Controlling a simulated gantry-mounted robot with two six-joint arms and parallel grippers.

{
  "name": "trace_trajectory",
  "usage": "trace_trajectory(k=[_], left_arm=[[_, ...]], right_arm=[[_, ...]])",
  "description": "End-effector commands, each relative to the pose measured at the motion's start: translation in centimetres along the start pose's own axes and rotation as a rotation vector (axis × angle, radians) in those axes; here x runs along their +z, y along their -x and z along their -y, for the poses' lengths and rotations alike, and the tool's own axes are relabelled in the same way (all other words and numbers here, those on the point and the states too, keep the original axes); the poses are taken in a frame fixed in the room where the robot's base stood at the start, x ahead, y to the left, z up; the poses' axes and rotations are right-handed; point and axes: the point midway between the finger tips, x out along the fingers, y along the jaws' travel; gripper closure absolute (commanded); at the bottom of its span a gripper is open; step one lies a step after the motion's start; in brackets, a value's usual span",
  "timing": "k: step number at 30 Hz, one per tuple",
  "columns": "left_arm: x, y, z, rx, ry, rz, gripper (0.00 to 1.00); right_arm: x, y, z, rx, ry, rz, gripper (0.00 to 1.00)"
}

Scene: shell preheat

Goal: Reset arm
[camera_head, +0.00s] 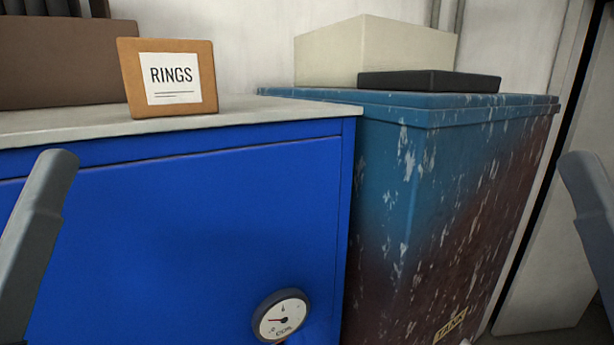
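A grey, round-ended part of my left arm rises from the bottom left corner, in front of the blue cabinet (200,220). A similar grey part of my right arm shows at the right edge. No gripper fingers can be made out on either side. Nothing is seen held.
A brown box labelled RINGS (126,80) stands on the cabinet's grey top (255,107). A round gauge (282,314) is low in front. Beside the cabinet, a worn blue and rust bin (455,200) bears a cream box (375,50) and a flat black case (428,81).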

Motion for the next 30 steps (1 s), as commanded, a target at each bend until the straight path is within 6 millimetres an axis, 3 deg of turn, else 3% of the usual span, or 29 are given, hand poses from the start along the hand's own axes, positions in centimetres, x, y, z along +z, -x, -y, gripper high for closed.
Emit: trace_trajectory(k=[1,6,9,13,19,23,26,30], left_arm=[[-3.7,-4.0,0.0,0.0,0.001,0.0,0.31],[-9.2,-9.9,0.0,0.001,0.001,0.0,0.31],[-11.6,-12.6,0.0,0.001,0.001,0.0,0.31],[-13.2,-14.3,0.0,0.001,0.002,0.001,0.31],[-13.1,-14.3,0.0,0.001,0.002,0.0,0.31],[-12.0,-13.0,0.0,0.001,0.002,0.0,0.31],[-9.9,-10.8,0.0,0.001,0.002,0.0,0.31],[-5.5,-6.0,0.0,0.001,0.002,0.0,0.31]], right_arm=[[-3.7,-4.0,0.0,0.0,0.0,0.0,0.5],[-9.2,-10.0,0.0,0.0,0.0,0.0,0.5],[-11.6,-12.6,0.0,0.0,0.0,0.0,0.5],[-13.2,-14.3,-0.1,0.0,0.0,0.0,0.5],[-13.1,-14.3,-0.1,0.0,0.0,0.001,0.5],[-12.0,-13.0,-0.1,0.0,0.0,0.001,0.5],[-9.9,-10.8,0.0,0.0,0.0,0.001,0.5],[-5.5,-6.0,0.0,0.0,0.0,0.001,0.5]])
